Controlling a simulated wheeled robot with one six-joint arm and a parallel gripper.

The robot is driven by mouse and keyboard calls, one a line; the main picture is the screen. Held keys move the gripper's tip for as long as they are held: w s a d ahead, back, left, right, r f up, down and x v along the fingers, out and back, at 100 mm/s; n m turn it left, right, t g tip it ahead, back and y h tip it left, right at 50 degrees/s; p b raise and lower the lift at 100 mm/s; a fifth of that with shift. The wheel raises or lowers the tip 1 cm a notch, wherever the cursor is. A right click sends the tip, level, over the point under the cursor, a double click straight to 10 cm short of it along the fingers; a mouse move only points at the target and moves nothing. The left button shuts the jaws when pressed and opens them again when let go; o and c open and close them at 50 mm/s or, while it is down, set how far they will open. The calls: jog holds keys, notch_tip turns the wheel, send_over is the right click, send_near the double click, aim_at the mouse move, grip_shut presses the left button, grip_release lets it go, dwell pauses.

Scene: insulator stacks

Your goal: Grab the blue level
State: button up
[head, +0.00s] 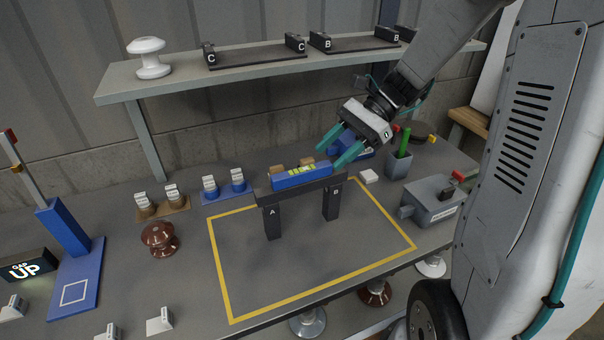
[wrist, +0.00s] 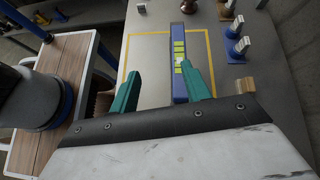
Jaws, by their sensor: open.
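The blue level (head: 302,175) has yellow-green vial windows. It lies on a dark beam resting on two black posts, one marked A (head: 272,221), the other (head: 332,202) further right. My gripper (head: 341,152) has teal fingers. It is open and above the level's right end in the head view. In the wrist view the level (wrist: 179,60) runs away from me between the gripper fingers (wrist: 161,88), nearer the right one. Whether the fingers touch it I cannot tell; nothing is visibly gripped.
A yellow outline (head: 224,290) surrounds the posts on the grey bench. A brown insulator (head: 160,238) and several labelled blocks stand left. A grey vise-like box (head: 432,201) and a green-topped cup (head: 398,163) stand right. A shelf (head: 180,82) runs behind.

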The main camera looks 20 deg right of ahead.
aim_at(311, 167)
jog(key=shift+w+d+f+m+t+y, duration=0.2)
jog(key=shift+w+d+f+m+y, duration=0.1)
jog(key=shift+w+d+f+m, duration=0.2)
jog(key=shift+w+d+f+m+t+y, duration=0.2)
jog(key=shift+w+d+f+m+y, duration=0.15)
jog(key=shift+w, duration=0.25)
jog(key=shift+w+a+f+m, duration=0.1)
jog(key=shift+w+a+m, duration=0.05)
jog(key=shift+m, duration=0.1)
jog(key=x, duration=0.7)
jog(key=shift+a+f, duration=0.15)
jog(key=shift+f, duration=0.05)
grip_shut()
